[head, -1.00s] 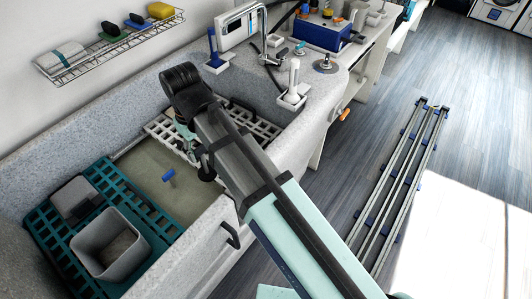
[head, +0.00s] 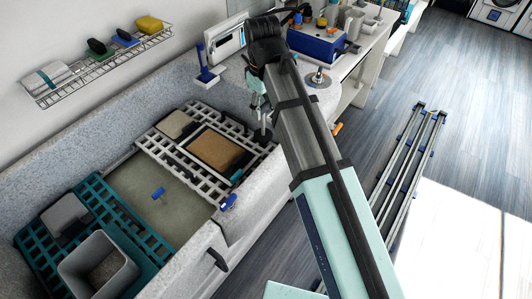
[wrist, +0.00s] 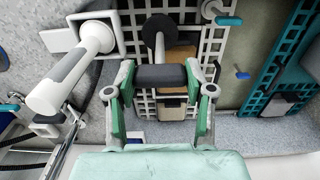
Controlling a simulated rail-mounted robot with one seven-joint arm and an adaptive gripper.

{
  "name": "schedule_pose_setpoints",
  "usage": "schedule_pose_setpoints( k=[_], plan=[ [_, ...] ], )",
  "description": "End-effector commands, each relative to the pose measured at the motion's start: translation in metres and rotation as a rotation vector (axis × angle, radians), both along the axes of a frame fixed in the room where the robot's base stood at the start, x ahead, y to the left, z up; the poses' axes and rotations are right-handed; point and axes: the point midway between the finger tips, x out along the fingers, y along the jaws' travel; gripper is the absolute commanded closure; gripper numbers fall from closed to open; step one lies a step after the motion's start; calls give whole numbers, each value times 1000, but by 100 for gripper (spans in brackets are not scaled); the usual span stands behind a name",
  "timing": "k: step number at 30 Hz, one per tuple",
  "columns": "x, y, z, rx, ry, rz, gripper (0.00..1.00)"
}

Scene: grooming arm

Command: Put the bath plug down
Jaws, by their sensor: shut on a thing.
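The bath plug (wrist: 160,76) appears to be the dark piece between my fingers, with a dark grip bar and a black round disc beyond it in the wrist view. My gripper (wrist: 160,82) is shut on the grip bar, one finger at each end. In the head view my gripper (head: 258,104) is at the right end of the tub, partly hidden by my arm. The plug's dark disc (head: 262,135) hangs below it, over the right end of the white grid rack near the tub rim. I cannot tell its height.
The white grid rack (head: 176,158) carries a brown tray (head: 215,150). The tub floor (head: 135,185) is bare around a blue-handled piece (head: 158,193). A teal rack (head: 85,207) lies at left. A white-handled tool (wrist: 75,65) stands left of my gripper in the wrist view.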

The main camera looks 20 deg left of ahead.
Motion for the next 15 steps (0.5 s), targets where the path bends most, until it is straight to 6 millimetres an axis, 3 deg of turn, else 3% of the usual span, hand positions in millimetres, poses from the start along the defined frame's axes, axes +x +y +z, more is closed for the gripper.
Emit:
schedule_pose_setpoints(
  k=[15],
  plan=[
    [-1, -1, -110, -2, 3, -3, 100]
  ],
)
